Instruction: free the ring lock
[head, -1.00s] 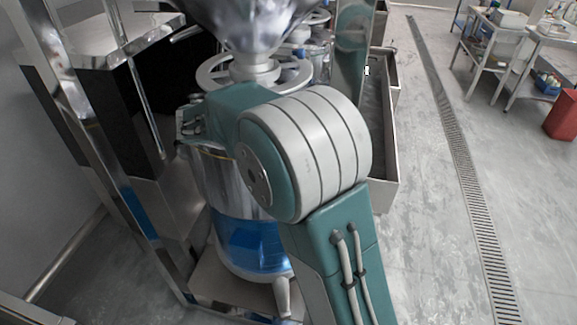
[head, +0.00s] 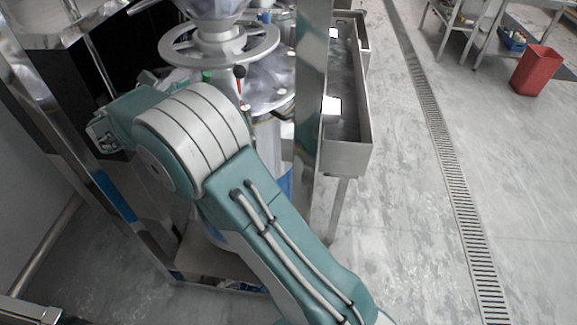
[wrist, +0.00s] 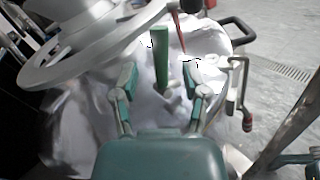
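The grinder's steel lid (head: 268,90) sits below a large ring-shaped wheel (head: 178,54). The wheel also crosses the upper left of the wrist view (wrist: 60,72). A green upright handle (wrist: 161,62) rises from the lid, with a thin red handle (wrist: 178,35) behind it; both show small in the head view, green (head: 207,76) and red (head: 239,72). My gripper (wrist: 160,78) is open, its fingers on either side of the green handle with gaps showing. In the head view my arm hides the gripper. I cannot tell which part is the ring lock.
A steel post (head: 311,90) and a steel trough (head: 347,150) stand right of the grinder. Open floor lies beyond, with a red bin (head: 535,70).

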